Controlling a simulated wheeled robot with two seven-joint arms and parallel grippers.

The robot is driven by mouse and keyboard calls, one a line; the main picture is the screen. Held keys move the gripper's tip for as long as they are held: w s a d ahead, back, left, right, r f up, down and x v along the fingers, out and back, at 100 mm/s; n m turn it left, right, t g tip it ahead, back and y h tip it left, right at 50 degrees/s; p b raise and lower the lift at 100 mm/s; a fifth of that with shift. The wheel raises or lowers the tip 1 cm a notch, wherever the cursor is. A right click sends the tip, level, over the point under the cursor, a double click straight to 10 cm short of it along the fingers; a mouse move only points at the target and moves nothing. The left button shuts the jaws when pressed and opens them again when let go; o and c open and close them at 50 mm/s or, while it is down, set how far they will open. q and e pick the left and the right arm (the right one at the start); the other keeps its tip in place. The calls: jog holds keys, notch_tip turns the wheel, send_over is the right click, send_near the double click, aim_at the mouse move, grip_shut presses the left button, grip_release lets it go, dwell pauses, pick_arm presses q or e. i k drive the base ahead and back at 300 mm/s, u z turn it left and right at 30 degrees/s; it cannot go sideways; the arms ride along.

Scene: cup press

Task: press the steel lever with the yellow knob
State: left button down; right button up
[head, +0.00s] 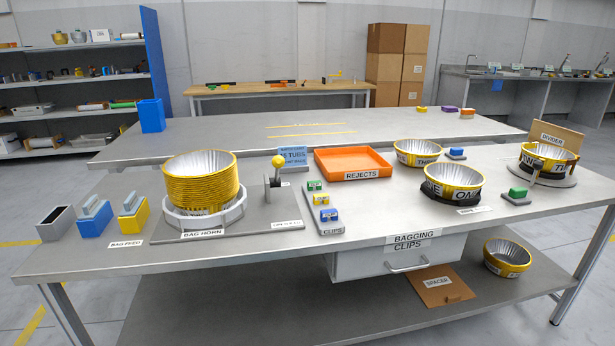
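The steel lever (271,188) stands upright on a grey plate to the right of the bag horn, in the middle left of the table. Its yellow knob (278,162) is at the top. A label, partly legible, lies on the plate in front of it. The bag horn holds a tall stack of yellow-rimmed foil tubs (201,180) in a grey ring (232,215). Neither of my grippers shows in the head view.
An orange rejects tray (352,176) and a clips strip (331,229) with green, yellow and blue clips lie right of the lever. A blue sign (293,155) stands behind it. Foil tubs (452,184) stand farther right. The front right tabletop is clear.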

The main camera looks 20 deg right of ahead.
aim_at(278, 161)
jog(key=z, duration=0.85)
jog(key=i, duration=0.5)
